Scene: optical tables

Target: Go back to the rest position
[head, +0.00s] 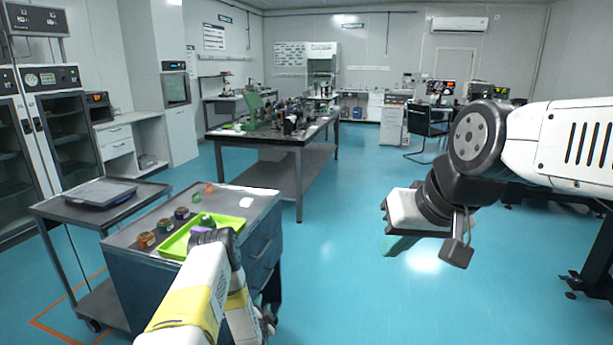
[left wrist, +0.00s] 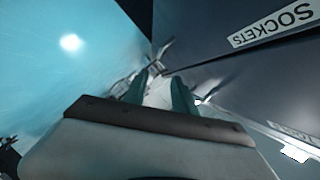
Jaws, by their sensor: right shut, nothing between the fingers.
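My left gripper (left wrist: 160,95) shows in the left wrist view as two teal fingers set apart, with no object seen between them. It points down beside a dark cabinet front labelled "SOCKETS" (left wrist: 272,25). In the head view my left arm rises from the bottom and bends over the near edge of the cart; its fingers are hidden there. My right gripper (head: 400,246) is on the right of the head view, over open blue floor. Its teal fingers are together and empty, and it touches nothing.
A drawer cart (head: 118,262) stands close to my left arm, bearing a lime green tray (head: 172,246) and several small coloured items. A grey trolley (head: 75,205) stands left of it. A cluttered workbench (head: 300,139) is further back. The blue floor (head: 335,270) between the arms is clear.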

